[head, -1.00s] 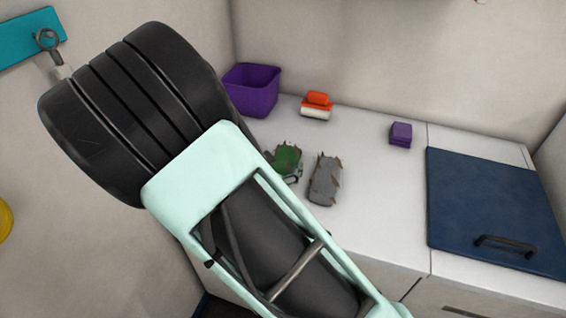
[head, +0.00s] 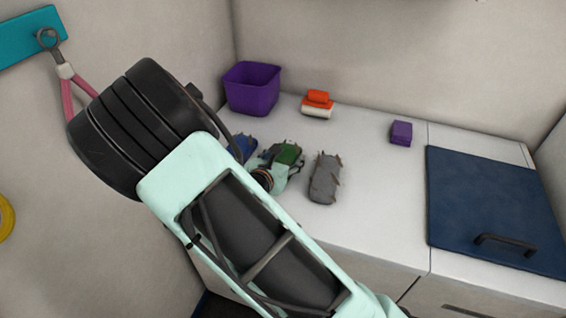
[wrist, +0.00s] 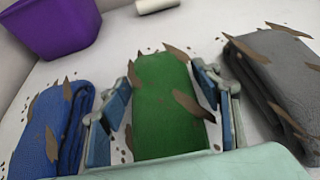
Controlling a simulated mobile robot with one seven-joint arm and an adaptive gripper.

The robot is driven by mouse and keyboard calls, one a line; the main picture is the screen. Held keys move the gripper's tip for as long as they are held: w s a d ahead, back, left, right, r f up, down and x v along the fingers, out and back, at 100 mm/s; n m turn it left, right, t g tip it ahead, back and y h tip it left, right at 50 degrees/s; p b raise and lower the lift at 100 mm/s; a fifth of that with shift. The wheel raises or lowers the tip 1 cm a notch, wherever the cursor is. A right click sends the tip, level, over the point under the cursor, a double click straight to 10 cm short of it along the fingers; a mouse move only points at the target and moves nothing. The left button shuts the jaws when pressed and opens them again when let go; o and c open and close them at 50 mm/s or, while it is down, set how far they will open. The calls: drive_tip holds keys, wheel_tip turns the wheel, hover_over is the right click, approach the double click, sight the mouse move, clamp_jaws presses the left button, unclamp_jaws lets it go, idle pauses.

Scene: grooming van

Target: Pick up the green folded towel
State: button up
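The green folded towel (wrist: 160,95) lies on the white counter with brown leaf-like bits on it, centred in the wrist view. It also shows in the head view (head: 288,153), partly hidden by my gripper. My gripper (wrist: 167,105) is open, with one finger on each side of the green towel. I cannot tell whether the fingers touch it. In the head view my gripper (head: 280,172) is low at the towel's near end, below my arm.
A blue folded towel (wrist: 47,130) lies close on the left and a grey one (wrist: 272,85) on the right. A purple bin (head: 252,92), orange and white blocks (head: 317,104) and a purple stack (head: 401,133) stand behind. A dark blue lid (head: 490,205) lies right.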

drive_tip(key=c, duration=0.7)
drive_tip(key=shift+r, duration=0.2)
drive_tip(key=shift+c, duration=0.2)
